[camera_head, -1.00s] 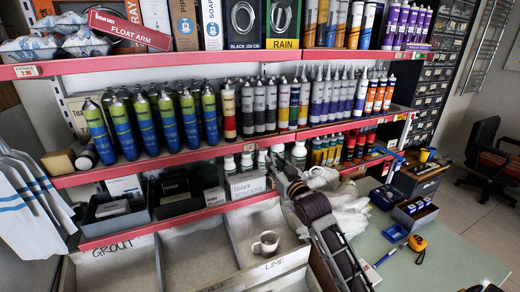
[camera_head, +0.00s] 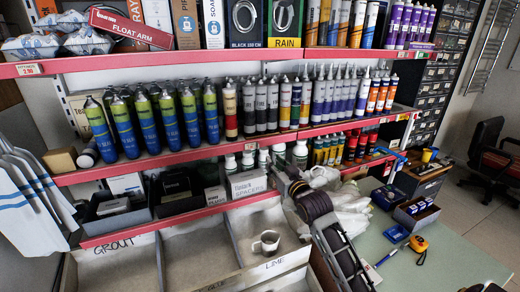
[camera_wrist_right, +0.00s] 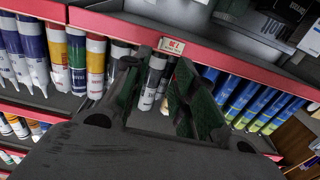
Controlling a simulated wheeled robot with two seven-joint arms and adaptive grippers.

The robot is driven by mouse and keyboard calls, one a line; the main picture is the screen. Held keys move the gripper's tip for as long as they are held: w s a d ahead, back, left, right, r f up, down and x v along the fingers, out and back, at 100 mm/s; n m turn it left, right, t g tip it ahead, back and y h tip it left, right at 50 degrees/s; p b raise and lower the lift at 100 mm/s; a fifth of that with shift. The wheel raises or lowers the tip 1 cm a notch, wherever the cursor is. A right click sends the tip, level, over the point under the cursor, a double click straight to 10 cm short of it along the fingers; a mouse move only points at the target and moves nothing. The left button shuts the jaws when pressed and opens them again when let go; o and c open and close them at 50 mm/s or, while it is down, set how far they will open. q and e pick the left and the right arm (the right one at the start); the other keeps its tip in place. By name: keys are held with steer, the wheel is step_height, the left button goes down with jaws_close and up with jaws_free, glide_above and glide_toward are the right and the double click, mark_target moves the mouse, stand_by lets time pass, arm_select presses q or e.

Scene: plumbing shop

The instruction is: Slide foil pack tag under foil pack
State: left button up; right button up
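Silver foil packs with blue and white labels lie at the left end of the top shelf; the leftmost foil pack (camera_head: 30,47) is above a small white price tag (camera_head: 31,69) on the red shelf lip. The tag seems to read 2.90. Another white tag with red print (camera_wrist_right: 172,46) shows on a shelf lip just beyond the fingertips. My left gripper is not in view.
Blue and green cans (camera_head: 147,120) and sealant cartridges fill the middle shelf. Bins with a mug (camera_head: 266,243) are below. A green table (camera_head: 445,260) with a tape measure is at right.

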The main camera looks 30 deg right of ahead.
mark_target(259, 146)
steer(key=shift+w, duration=0.15)
steer(key=shift+w+d+p, duration=0.2)
steer(key=shift+w, duration=3.2)
steer(key=shift+w+d+p, duration=0.2)
steer(key=shift+w, duration=3.15)
jaws_close()
